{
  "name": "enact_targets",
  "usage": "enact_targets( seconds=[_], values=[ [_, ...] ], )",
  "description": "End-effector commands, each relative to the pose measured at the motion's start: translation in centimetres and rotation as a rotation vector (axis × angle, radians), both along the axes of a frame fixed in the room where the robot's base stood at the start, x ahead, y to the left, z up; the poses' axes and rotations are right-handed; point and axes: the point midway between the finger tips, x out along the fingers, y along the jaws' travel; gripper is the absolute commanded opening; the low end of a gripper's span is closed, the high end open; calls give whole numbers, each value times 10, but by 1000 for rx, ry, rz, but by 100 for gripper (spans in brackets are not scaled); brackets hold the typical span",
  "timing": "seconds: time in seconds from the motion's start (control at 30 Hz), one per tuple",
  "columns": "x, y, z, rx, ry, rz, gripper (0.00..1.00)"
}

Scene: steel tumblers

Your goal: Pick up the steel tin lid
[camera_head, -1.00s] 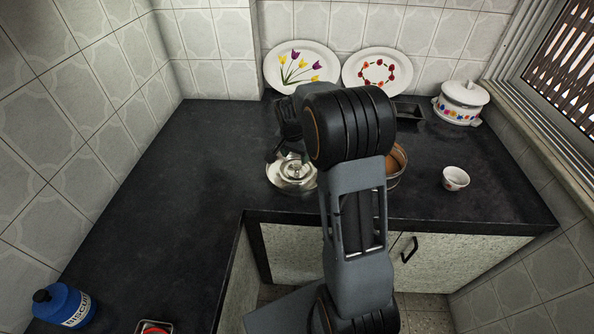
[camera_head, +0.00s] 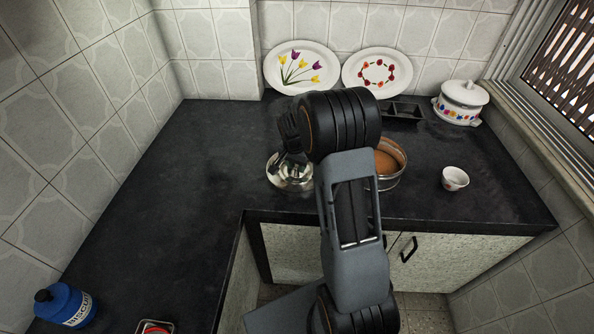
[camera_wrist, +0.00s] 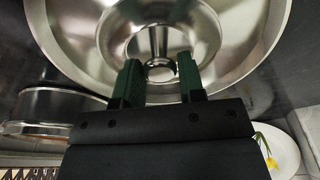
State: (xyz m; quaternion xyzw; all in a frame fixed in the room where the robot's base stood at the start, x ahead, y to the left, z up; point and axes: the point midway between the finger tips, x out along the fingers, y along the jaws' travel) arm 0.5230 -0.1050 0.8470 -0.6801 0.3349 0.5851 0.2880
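The steel tin lid (camera_head: 287,178) is a shiny round disc at the middle of the dark worktop in the head view, partly hidden by my arm. In the wrist view the lid (camera_wrist: 75,30) fills the upper part, with its knob (camera_wrist: 160,42) near the centre. My gripper (camera_wrist: 159,64) is open, its two green fingers apart and pointing at the knob. One finger is on each side of the knob's line in the picture. I cannot tell whether the fingertips touch the lid. In the head view the fingers are hidden behind my wrist.
A round container with brown contents (camera_head: 390,158) stands right of the lid. A white cup (camera_head: 455,178) and a lidded white pot (camera_head: 460,102) are farther right. Two decorated plates (camera_head: 302,66) lean on the back wall. The worktop left of the lid is clear.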

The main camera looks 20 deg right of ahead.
Motion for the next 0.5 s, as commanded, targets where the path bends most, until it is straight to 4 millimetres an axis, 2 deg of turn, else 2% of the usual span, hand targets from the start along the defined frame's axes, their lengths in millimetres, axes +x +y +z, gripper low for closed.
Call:
enact_targets(
  seconds=[0.03,0.3,0.5],
  values=[
    [0,0,0,0,0,0,32],
    [0,0,0,0,0,0,6],
    [0,0,1,0,-1,0,6]
  ],
)
